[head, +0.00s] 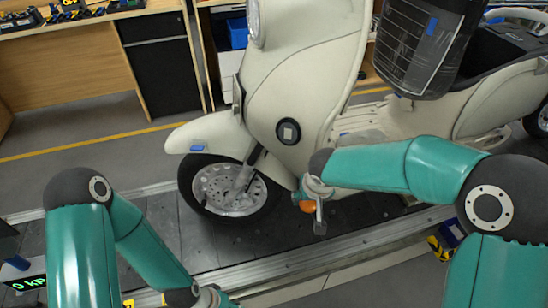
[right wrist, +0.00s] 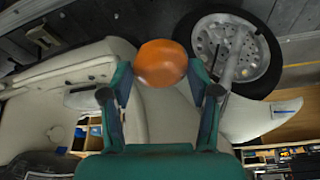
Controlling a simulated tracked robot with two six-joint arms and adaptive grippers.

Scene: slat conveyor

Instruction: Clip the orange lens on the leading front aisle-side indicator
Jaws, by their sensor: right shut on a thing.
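The orange lens (right wrist: 160,63) is between the two fingertips of my right gripper (right wrist: 160,82), which is shut on it. In the head view the lens (head: 306,206) shows small and orange under the end of my right arm, in front of the cream scooter (head: 280,75) and right of its front wheel. A round dark fitting with a pale centre (head: 288,131) is on the scooter's front body, up and left of the lens. I cannot tell if it is the indicator. The lens looks apart from it. My left gripper is out of view past the bottom edge.
The scooter stands on the dark slat conveyor (head: 160,222) with a metal edge rail. A yellow and black block (head: 438,248) is by the rail at the right. A wooden desk (head: 75,65) and dark cabinet stand behind. The left conveyor slats are clear.

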